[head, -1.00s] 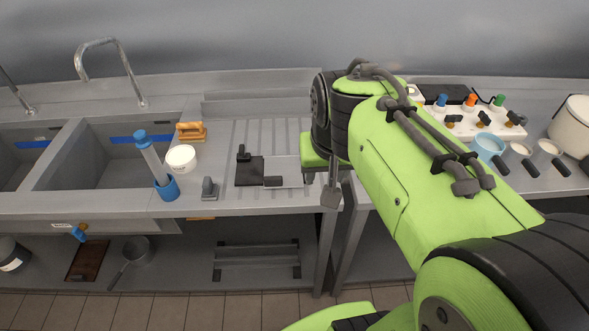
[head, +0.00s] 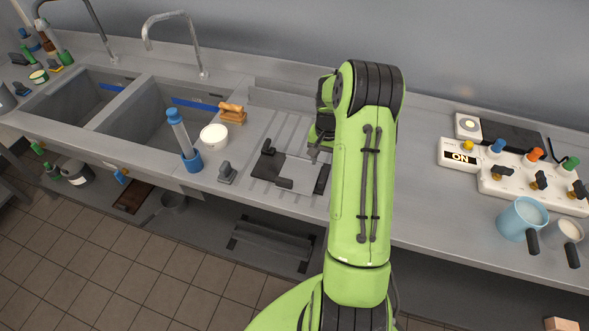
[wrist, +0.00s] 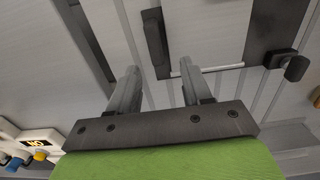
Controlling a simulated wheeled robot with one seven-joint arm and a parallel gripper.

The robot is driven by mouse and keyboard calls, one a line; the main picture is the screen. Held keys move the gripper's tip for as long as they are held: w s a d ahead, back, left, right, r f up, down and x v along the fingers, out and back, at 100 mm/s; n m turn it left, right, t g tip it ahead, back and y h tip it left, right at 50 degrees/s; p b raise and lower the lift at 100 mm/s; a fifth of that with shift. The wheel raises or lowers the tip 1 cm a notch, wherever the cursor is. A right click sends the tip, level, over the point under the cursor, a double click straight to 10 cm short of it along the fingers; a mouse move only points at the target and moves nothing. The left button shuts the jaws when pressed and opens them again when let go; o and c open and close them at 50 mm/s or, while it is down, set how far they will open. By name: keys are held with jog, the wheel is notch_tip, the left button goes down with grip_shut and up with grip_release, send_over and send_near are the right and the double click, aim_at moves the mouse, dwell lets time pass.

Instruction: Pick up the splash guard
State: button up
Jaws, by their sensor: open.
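What looks like the splash guard is a flat pale panel (head: 297,169) with dark ends and a small black handle (head: 284,183), lying on the ribbed drainboard right of the sinks. In the wrist view its dark end plate (wrist: 262,35), a thin pale edge and a black bar (wrist: 155,42) show ahead of the fingers. My gripper (wrist: 160,87) is open and empty, with the black bar ahead of the gap between its fingers. In the head view my gripper (head: 314,152) is over the panel's far right side, partly hidden by my arm. Contact cannot be told.
Left of the panel stand a grey upright piece (head: 227,174), a white tub (head: 213,137), a blue-capped tube in a holder (head: 184,140) and an orange-brown brush (head: 232,113). At right are a knobbed control box (head: 530,180) and blue mug (head: 521,219).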

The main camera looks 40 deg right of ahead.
aim_at(324, 171)
jog(key=f, duration=0.5)
jog(key=shift+s+d+f, duration=0.15)
jog(key=shift+d+f, duration=0.05)
jog(key=shift+f, duration=0.1)
grip_shut()
jog(key=shift+r, duration=0.15)
dwell(0.9)
